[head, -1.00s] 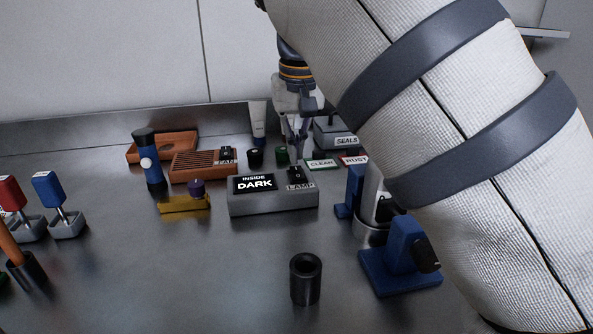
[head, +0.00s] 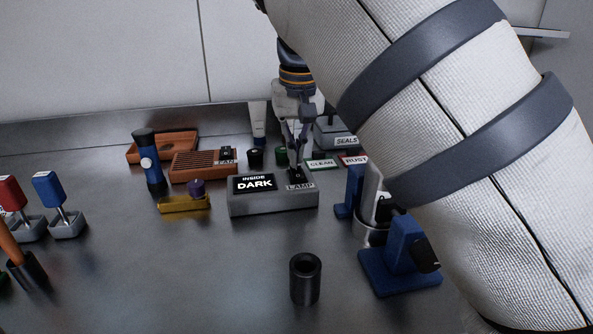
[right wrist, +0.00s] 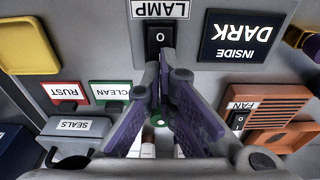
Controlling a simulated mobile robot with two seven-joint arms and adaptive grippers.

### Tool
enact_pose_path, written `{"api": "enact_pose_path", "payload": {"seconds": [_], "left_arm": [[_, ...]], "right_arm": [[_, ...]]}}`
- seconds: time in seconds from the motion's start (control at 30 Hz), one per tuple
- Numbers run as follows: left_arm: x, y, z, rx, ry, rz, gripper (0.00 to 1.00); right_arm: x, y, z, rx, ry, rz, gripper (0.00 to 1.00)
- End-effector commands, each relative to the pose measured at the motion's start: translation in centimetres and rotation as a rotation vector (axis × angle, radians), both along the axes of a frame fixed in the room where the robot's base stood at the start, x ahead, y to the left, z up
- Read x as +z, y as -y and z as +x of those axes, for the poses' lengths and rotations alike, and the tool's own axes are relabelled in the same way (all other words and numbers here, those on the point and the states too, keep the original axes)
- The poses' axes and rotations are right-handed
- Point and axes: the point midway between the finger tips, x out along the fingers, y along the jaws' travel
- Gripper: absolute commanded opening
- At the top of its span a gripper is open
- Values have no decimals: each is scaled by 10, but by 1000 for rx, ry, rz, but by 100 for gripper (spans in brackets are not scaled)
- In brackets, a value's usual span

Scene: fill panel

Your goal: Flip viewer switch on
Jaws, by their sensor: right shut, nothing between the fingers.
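The viewer is a grey box (head: 270,203) in the middle of the bench. Its black display (head: 254,184) reads "INSIDE DARK". A black rocker switch (right wrist: 158,35) marked "0" sits beside the LAMP label (right wrist: 160,9); in the head view it is largely covered by the fingertips. My right gripper (head: 297,167) is shut and empty, pointing down at the switch. In the right wrist view its fingertips (right wrist: 166,54) lie at the switch's edge; whether they touch it I cannot tell. My left gripper is not in view.
An orange-brown FAN box (head: 190,168) and a yellow block with a purple knob (head: 185,204) stand left of the viewer. CLEAN (head: 321,164) and RUST (head: 355,160) labels and a SEALS box (head: 338,132) are behind it. A black cup (head: 305,280) stands in front.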

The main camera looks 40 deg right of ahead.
Motion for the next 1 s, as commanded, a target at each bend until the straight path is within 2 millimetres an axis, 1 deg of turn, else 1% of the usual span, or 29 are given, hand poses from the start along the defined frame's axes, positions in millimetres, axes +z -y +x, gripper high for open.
{"api": "enact_pose_path", "payload": {"seconds": [1.0], "left_arm": [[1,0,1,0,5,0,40]], "right_arm": [[-16,0,0,0,-1,0,0]]}}
